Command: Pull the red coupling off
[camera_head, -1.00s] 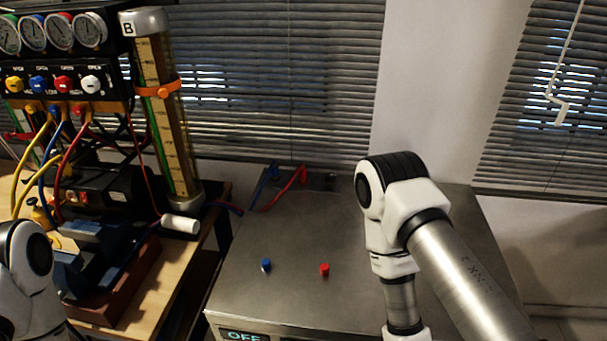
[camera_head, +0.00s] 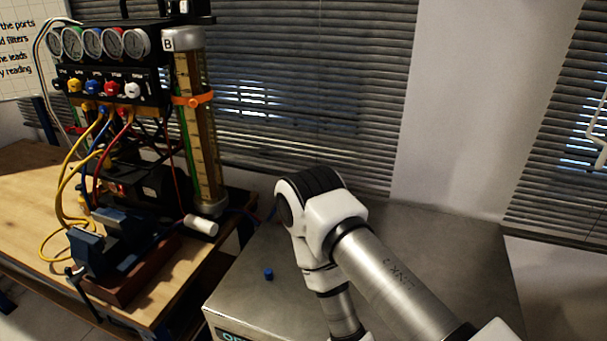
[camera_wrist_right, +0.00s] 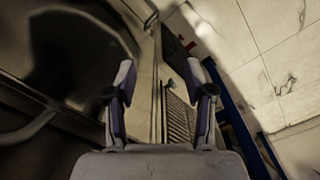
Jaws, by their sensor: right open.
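No red coupling shows clearly in either view now. In the head view my right arm covers the middle of the metal-topped cabinet (camera_head: 430,235), where a small red piece and the end of a red hose showed earlier. A small blue cap (camera_head: 268,273) stands on the cabinet top left of my arm. In the right wrist view my right gripper (camera_wrist_right: 162,75) is open, with its two fingers apart and nothing between them. It seems to face down past a ribbed panel (camera_wrist_right: 179,118) toward the tiled floor (camera_wrist_right: 265,45). My left gripper is not in view.
On the wooden bench (camera_head: 35,175) stand a gauge manifold (camera_head: 105,85) with coloured knobs and hoses, a tall glass column (camera_head: 200,135) marked B, and a blue vise (camera_head: 95,248). Blinds (camera_head: 300,90) hang behind. The right part of the cabinet top looks clear.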

